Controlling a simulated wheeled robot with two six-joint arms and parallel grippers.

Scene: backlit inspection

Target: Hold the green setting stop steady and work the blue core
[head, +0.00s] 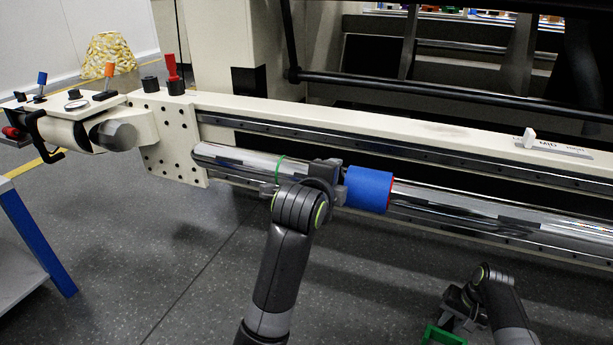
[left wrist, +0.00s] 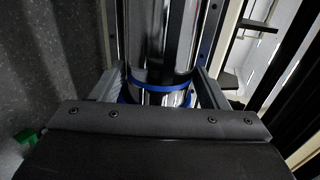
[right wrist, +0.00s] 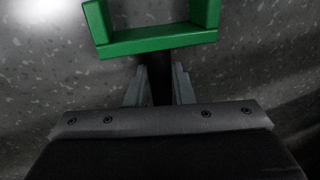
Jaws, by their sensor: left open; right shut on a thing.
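The blue core (head: 368,188) is a cylinder around a chrome shaft (head: 470,212), with a red edge at its right end. My left gripper (head: 325,172) is at the shaft just left of the core. In the left wrist view its open fingers (left wrist: 160,85) straddle the shaft, where a blue band (left wrist: 160,98) shows. My right gripper (head: 452,312) is low at the right, away from the shaft. It is shut on the dark stem of the green setting stop (head: 443,336). In the right wrist view the stop (right wrist: 158,40) is a U-shaped green frame beyond the fingertips (right wrist: 160,75).
A thin green ring (head: 279,168) circles the shaft left of my left gripper. A pale beam with a dark rail (head: 330,126) runs behind the shaft to a drilled end plate (head: 178,142). A white tab marker (head: 529,138) sits on the beam. Open floor lies in front.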

